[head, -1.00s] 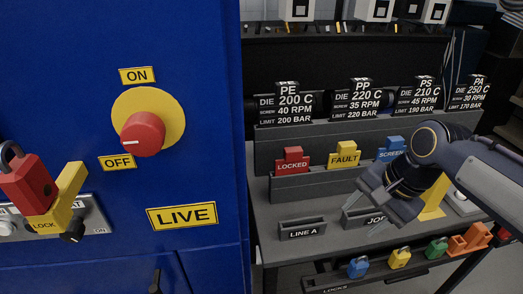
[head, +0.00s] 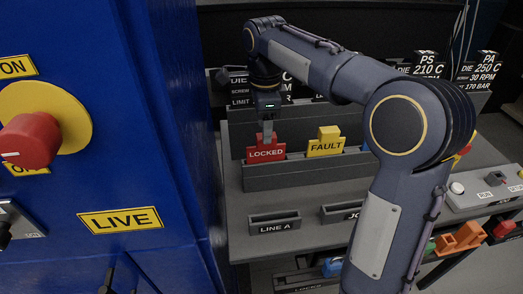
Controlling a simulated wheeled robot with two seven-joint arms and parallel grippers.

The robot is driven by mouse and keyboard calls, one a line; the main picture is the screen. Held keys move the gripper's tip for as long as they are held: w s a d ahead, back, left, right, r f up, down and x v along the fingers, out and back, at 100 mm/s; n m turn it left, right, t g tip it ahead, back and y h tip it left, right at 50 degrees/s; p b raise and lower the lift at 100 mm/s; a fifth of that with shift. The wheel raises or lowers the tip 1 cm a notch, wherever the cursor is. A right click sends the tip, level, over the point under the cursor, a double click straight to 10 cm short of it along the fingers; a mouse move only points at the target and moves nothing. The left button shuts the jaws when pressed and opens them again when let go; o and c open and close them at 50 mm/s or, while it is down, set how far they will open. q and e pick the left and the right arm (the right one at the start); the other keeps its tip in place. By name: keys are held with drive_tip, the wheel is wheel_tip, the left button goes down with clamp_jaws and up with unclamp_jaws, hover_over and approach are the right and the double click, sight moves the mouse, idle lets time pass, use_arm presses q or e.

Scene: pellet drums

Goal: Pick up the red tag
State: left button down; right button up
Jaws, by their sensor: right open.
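The red tag (head: 265,154), lettered LOCKED, stands upright in the grey rack (head: 300,176) on the bench. My right gripper (head: 267,134) points down right above it, with its fingers at the tag's narrow upper part. The jaws are open; the fingers overlap the tag's top in the picture, and I cannot tell whether they touch it. My left gripper is not in view.
The yellow FAULT tag (head: 326,143) stands just right of the red tag. Empty holders LINE A (head: 275,224) and another (head: 341,213) sit in front. A blue cabinet (head: 178,130) with a red knob (head: 30,142) rises close on the left. My right arm hides the rack's right part.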

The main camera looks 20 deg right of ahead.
sight(266, 150)
drive_tip(key=f, duration=0.5)
drive_tip(key=s+f, duration=0.1)
drive_tip(key=f, duration=0.1)
drive_tip(key=shift+f, duration=0.35)
drive_tip(key=shift+c, duration=0.3)
drive_tip(key=c, duration=1)
drive_tip(key=shift+r, duration=0.15)
drive_tip(key=shift+c, duration=0.2)
